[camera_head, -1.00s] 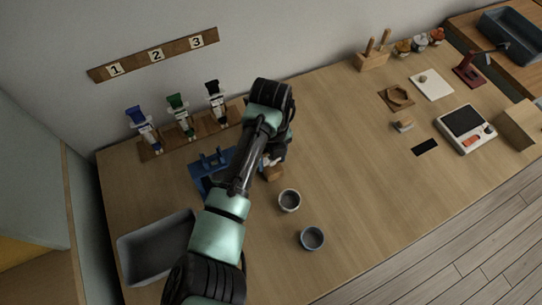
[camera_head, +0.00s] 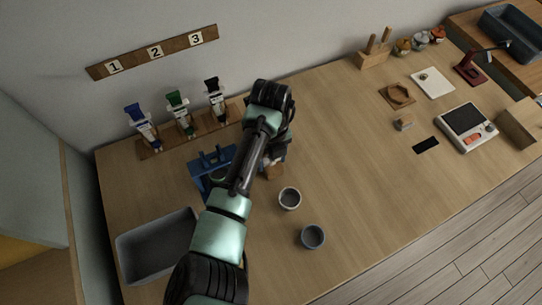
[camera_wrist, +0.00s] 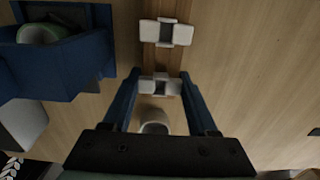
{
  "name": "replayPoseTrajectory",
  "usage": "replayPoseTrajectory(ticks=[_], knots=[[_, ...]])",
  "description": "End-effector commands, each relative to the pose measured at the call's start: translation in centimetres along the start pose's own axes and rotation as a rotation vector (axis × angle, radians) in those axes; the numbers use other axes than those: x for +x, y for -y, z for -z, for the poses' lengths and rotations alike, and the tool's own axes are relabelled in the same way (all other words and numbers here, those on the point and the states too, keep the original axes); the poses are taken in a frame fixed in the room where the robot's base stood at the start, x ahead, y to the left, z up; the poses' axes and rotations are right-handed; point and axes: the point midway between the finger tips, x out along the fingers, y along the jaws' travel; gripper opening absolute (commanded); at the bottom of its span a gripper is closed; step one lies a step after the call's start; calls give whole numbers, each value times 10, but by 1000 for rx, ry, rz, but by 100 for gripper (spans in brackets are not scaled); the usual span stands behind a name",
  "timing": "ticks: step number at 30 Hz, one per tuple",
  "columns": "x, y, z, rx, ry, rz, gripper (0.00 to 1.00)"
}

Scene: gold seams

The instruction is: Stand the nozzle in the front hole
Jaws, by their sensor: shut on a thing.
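My gripper (camera_wrist: 160,88) points down, its two blue fingers on either side of a small white piece with a dark middle (camera_wrist: 147,86), seemingly the nozzle. It is seen end-on, so its tilt is unclear. A similar white-and-dark piece (camera_wrist: 166,32) lies straight ahead along a wooden strip (camera_wrist: 165,62).
A blue stand (camera_head: 205,168) is close to the left of my gripper, with a pale green round thing (camera_wrist: 42,33) in it. Two grey cups (camera_head: 289,198) (camera_head: 312,237) stand in front. A grey bin (camera_head: 157,247) is at left.

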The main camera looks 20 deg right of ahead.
Motion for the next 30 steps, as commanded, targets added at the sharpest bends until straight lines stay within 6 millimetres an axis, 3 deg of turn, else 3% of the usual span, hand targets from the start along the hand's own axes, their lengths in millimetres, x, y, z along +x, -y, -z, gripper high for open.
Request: replayPoseTrajectory(ticks=[11,12,18,30], knots=[[1,0,0,0,0,0,28],[1,0,0,0,0,0,61],[1,0,0,0,0,0,94],[1,0,0,0,0,0,94]])
